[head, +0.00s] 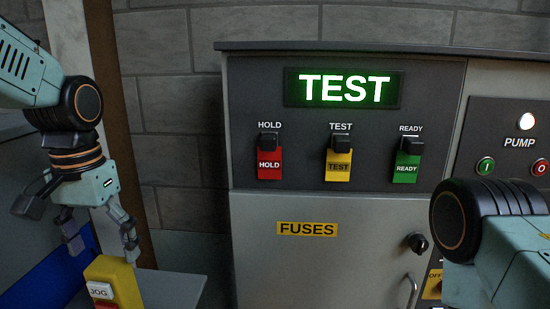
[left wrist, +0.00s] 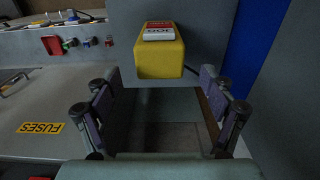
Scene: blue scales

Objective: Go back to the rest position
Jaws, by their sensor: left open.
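My left gripper (head: 104,240) hangs at the left in the head view, its fingers pointing down and apart. In the left wrist view it is open (left wrist: 163,118), with nothing between the fingers. A yellow control box (head: 122,279) with a white JOG label stands just below the fingers in the head view. The yellow box (left wrist: 160,60) also shows beyond the gap between the fingers in the left wrist view, apart from them. My right arm shows at the lower right of the head view, but its gripper is out of sight.
A grey cabinet (head: 260,265) fills the middle, with a green lit TEST sign (head: 343,88). Below the sign are red HOLD (head: 269,164), yellow TEST (head: 338,166) and green READY (head: 406,168) switches. A PUMP panel (head: 510,143) is at right. A brick wall (head: 175,130) stands behind.

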